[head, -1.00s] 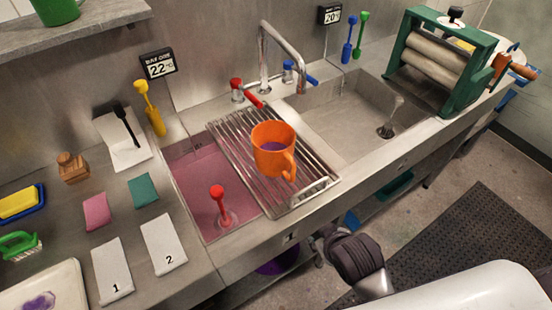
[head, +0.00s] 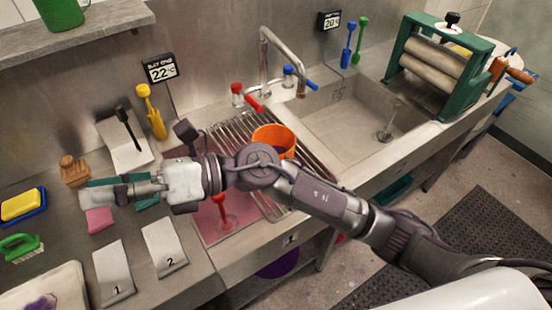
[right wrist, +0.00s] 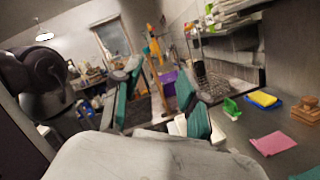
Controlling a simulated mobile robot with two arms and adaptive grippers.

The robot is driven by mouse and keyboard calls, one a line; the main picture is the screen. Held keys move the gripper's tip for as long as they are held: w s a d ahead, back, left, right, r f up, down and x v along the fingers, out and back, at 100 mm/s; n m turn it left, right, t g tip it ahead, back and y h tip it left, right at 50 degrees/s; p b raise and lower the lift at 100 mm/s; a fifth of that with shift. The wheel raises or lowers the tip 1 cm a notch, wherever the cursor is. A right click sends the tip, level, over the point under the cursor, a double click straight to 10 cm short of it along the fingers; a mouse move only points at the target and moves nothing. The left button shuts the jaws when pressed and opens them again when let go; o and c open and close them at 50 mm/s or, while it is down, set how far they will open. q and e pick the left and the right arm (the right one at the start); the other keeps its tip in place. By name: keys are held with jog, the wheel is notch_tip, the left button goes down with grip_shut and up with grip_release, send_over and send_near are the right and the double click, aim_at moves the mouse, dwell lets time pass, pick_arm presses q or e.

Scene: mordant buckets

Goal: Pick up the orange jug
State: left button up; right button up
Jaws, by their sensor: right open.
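My right gripper (head: 100,190) is far to the left of the jug, above the counter near the pink cloth. In the right wrist view the gripper (right wrist: 160,88) is open, with teal pads apart and nothing between them. The jug does not show in that view. My left gripper is out of view.
A basin with pink liquid (head: 238,226) holds a red plunger-like tool (head: 222,208). A tap (head: 282,55) rises behind the rack. A green wringer (head: 440,65) stands at the right. The right-hand basin (head: 350,118) looks mostly empty. A wooden stamp (head: 74,171) and cards (head: 163,245) lie left.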

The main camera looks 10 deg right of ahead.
jog(key=w+d+f+n+h, duration=0.1)
jog(key=d+f+n+h, duration=0.25)
jog(key=f+h, duration=0.4)
jog(key=w+d+f+n+h, duration=0.1)
jog(key=d+f+n+h, duration=0.2)
jog(key=f+n+h, duration=0.45)
jog(key=w+d+m+t+h, duration=0.1)
jog(key=w+d+t+h, duration=0.1)
jog(key=w+d+h, duration=0.55)
jog(key=w+d+m+t+h, duration=0.1)
jog(key=w+d+t+h, duration=0.3)
jog(key=d, duration=0.7)
jog(key=shift+g+y, duration=0.8)
jog(key=shift+y, duration=0.15)
jog(key=p+x, duration=0.1)
jog(key=x, duration=0.3)
jog(key=p+x, duration=0.2)
jog(key=x, duration=0.2)
jog(key=w+p+x, duration=0.1)
jog(key=p+x, duration=0.1)
jog(key=x, duration=0.3)
jog(key=shift+d+r, duration=0.15)
jog(key=shift+d, duration=0.25)
jog(key=shift+f, duration=0.2)
grip_shut()
